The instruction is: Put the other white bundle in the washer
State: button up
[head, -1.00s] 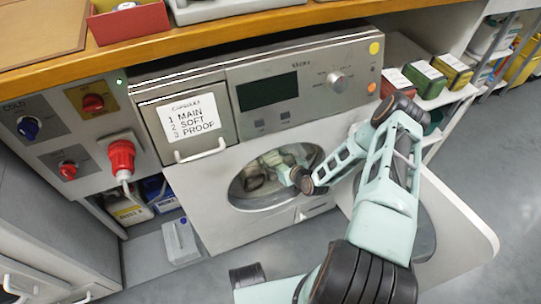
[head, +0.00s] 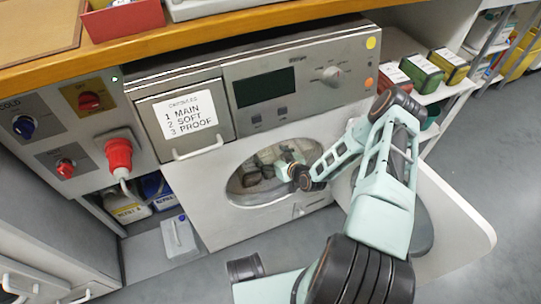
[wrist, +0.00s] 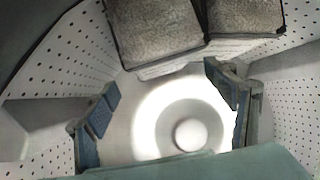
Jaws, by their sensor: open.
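The washer (head: 208,205) stands under the counter with its round door (head: 455,215) open to the right. My arm reaches into its drum (head: 236,189). In the wrist view, my gripper (wrist: 166,106) is open inside the perforated drum, with nothing between its fingers. Two grey-topped bundles with dark edging and paler sides lie in the drum, one at upper middle (wrist: 158,28) and one at upper right (wrist: 243,15). They are beyond the fingertips, apart from them as far as I can see. No other white bundle shows clearly outside.
A drawer with a numbered label (head: 190,112) is at the washer's upper left. A red plug (head: 118,153) juts from the left panel. Several small boxes (head: 420,74) sit on the right shelf. The floor (head: 500,150) at right is clear.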

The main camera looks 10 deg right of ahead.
jog(key=p+v, duration=0.4)
jog(key=v, duration=0.8)
